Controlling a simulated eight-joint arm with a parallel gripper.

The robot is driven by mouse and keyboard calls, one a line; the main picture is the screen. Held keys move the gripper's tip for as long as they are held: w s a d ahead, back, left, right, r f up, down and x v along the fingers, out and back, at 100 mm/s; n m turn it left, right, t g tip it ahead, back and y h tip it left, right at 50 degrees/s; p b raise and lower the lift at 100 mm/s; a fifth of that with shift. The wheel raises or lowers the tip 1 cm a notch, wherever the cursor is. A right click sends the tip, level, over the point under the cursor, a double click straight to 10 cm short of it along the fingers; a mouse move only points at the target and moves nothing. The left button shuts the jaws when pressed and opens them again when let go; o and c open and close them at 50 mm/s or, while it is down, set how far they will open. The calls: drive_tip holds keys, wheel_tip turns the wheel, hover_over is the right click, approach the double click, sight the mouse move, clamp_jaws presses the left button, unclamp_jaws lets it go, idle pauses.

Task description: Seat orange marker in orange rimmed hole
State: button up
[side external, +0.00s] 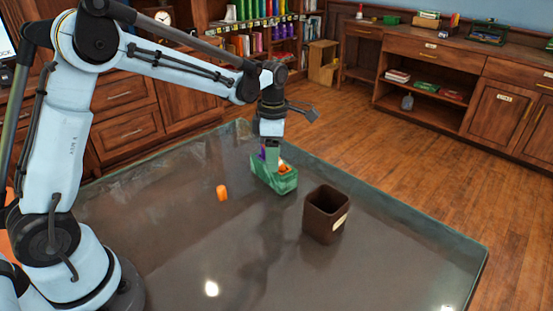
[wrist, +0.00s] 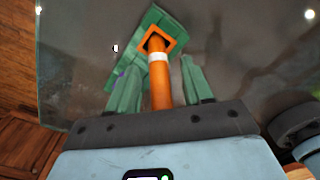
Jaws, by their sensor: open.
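A green block (side external: 272,180) stands on the dark table. The wrist view shows its orange rimmed hole (wrist: 171,33). The orange marker (wrist: 160,90), with a white band, runs from between my fingers to that hole. Its far end overlaps the dark opening and looks inside the rim; how deep it sits I cannot tell. My gripper (wrist: 158,88) is open, with one greenish finger on each side of the marker and a visible gap to each. In the side view my gripper (side external: 270,155) is low over the block and hides part of it.
A short orange piece (side external: 222,192) lies on the table left of the block. A brown open box (side external: 325,215) with a pale label stands to its right. The table front is clear. Wooden cabinets (side external: 440,90) line the back.

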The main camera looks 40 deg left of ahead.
drive_tip(key=shift+c, duration=0.4)
clamp_jaws()
drive_tip(key=shift+r, duration=0.1)
drive_tip(key=shift+r, duration=0.5)
drive_tip(key=r, duration=0.2)
drive_tip(key=d+r, duration=0.1)
drive_tip(key=shift+s+r, duration=0.3)
drive_tip(key=shift+r, duration=0.05)
drive_tip(key=s+d+r, duration=0.5)
drive_tip(key=d+r, duration=0.1)
drive_tip(key=d, duration=0.3)
drive_tip(key=m+t+y, duration=0.1)
drive_tip(key=m+y, duration=0.4)
drive_tip(key=m, duration=0.6)
hover_over(283, 165)
drive_tip(key=shift+f, duration=1)
